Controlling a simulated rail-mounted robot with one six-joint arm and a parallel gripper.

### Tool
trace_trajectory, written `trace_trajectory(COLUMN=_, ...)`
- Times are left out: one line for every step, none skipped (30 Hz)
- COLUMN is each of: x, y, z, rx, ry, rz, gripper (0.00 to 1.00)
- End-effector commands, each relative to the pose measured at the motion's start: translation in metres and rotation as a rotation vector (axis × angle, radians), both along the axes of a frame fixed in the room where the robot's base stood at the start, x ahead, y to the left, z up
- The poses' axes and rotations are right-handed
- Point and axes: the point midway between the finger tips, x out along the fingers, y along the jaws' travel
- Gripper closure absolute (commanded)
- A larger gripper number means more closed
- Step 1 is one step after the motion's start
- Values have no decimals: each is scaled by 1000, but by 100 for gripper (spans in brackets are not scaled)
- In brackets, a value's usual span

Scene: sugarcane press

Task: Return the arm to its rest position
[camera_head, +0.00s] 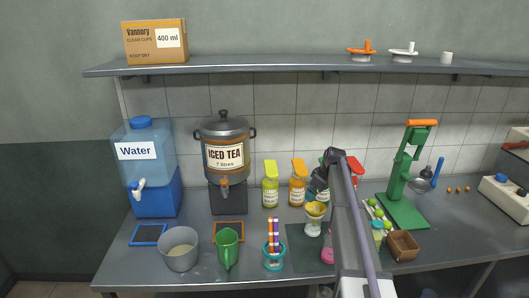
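My arm rises from the bottom right of centre in the head view and bends at its top. My gripper (317,196) hangs dark at the end of the arm, just above a pale cup with a yellow top (314,211). Whether its fingers touch the cup, and whether they are open or shut, is too small to tell. The arm hides part of the bottles and counter behind it.
A shelf (270,66) runs above.

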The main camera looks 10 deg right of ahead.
Motion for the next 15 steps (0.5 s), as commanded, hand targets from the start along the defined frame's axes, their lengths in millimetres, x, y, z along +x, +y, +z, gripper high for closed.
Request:
trace_trajectory(x=-2, y=0, z=0, rx=11, ry=17, rz=-53, gripper=0)
trace_trajectory(x=-8, y=1, z=-1, rx=20, ry=38, rz=-111, gripper=0)
trace_trajectory(x=-30, y=6, z=-2, rx=30, ry=76, rz=-216, gripper=0)
trace_trajectory(x=-56, y=15, z=-3, rx=33, ry=110, rz=-299, gripper=0)
trace_trajectory(x=-81, y=28, z=-4, rx=33, ry=139, rz=-372, gripper=0)
trace_trajectory(x=-115, y=51, z=-5, rx=29, ry=177, rz=-458, gripper=0)
trace_trajectory(x=-140, y=68, z=-6, rx=22, ry=201, rz=-516, gripper=0)
trace_trajectory(x=-166, y=86, z=-6, rx=11, ry=224, rz=-568, gripper=0)
trace_trajectory(x=-199, y=110, z=-7, rx=-3, ry=249, rz=-627, gripper=0)
trace_trajectory(x=-223, y=126, z=-7, rx=-15, ry=263, rz=-663, gripper=0)
trace_trajectory(x=-247, y=142, z=-7, rx=-29, ry=275, rz=-689, gripper=0)
trace_trajectory(x=-275, y=160, z=-7, rx=-47, ry=285, rz=-712, gripper=0)
trace_trajectory(x=-295, y=172, z=-8, rx=-60, ry=289, rz=-722, gripper=0)
trace_trajectory(x=-312, y=183, z=-8, rx=-72, ry=293, rz=-720, gripper=0)
trace_trajectory(x=-330, y=196, z=-8, rx=-86, ry=294, rz=-701, gripper=0)
